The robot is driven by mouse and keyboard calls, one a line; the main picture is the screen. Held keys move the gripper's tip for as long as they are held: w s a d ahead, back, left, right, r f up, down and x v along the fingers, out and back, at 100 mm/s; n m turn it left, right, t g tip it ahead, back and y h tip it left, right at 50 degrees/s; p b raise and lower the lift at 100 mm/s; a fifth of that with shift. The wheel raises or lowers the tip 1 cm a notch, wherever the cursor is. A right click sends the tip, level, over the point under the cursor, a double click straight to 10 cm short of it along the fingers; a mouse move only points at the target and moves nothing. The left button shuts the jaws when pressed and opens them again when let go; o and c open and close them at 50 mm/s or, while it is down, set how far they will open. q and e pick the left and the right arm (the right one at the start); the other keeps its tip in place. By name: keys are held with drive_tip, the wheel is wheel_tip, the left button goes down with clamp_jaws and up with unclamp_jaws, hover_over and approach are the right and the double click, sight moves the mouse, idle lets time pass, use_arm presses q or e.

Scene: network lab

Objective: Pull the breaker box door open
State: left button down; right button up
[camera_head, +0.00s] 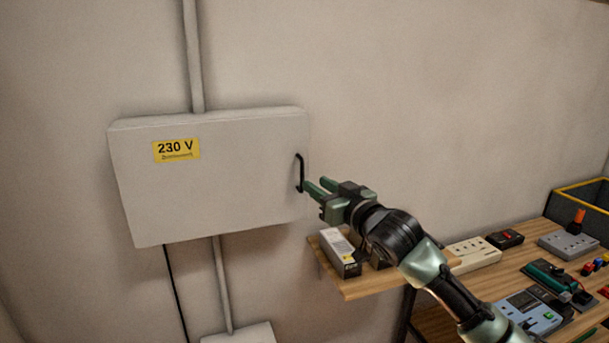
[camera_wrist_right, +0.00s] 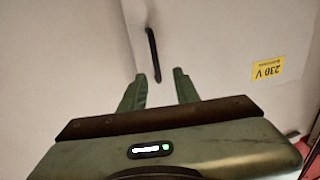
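The breaker box (camera_head: 210,180) is a light grey box on the wall with a yellow "230 V" label (camera_head: 176,149). Its door looks shut. A black bar handle (camera_head: 300,173) stands upright near the door's right edge. My right gripper (camera_head: 315,187) is just right of the handle's lower end, fingers pointing at it. In the right wrist view, the handle (camera_wrist_right: 153,55) shows ahead of the gripper (camera_wrist_right: 157,80), its lower end between the two spread fingertips. The fingers are apart and do not touch the handle there. My left gripper is not in view.
A wooden shelf (camera_head: 360,287) below right of the box holds a small white and black box (camera_head: 340,251), a power strip (camera_head: 474,254) and other devices. A dark bin with a yellow rim (camera_head: 584,196) stands far right. Conduits run above and below the breaker box.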

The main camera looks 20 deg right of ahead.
sight(303, 175)
drive_tip(key=x, duration=0.2)
drive_tip(key=p+x, duration=0.1)
drive_tip(key=x, duration=0.1)
drive_tip(key=p+x, duration=0.1)
drive_tip(key=x, duration=0.1)
drive_tip(key=shift+w+d+f, duration=0.1)
drive_tip(key=shift+w+d, duration=0.1)
drive_tip(key=shift+w+a, duration=0.15)
drive_tip(key=shift+w, duration=0.15)
drive_tip(key=shift+w+f, duration=0.15)
drive_tip(key=shift+w, duration=0.05)
clamp_jaws()
idle(0.8)
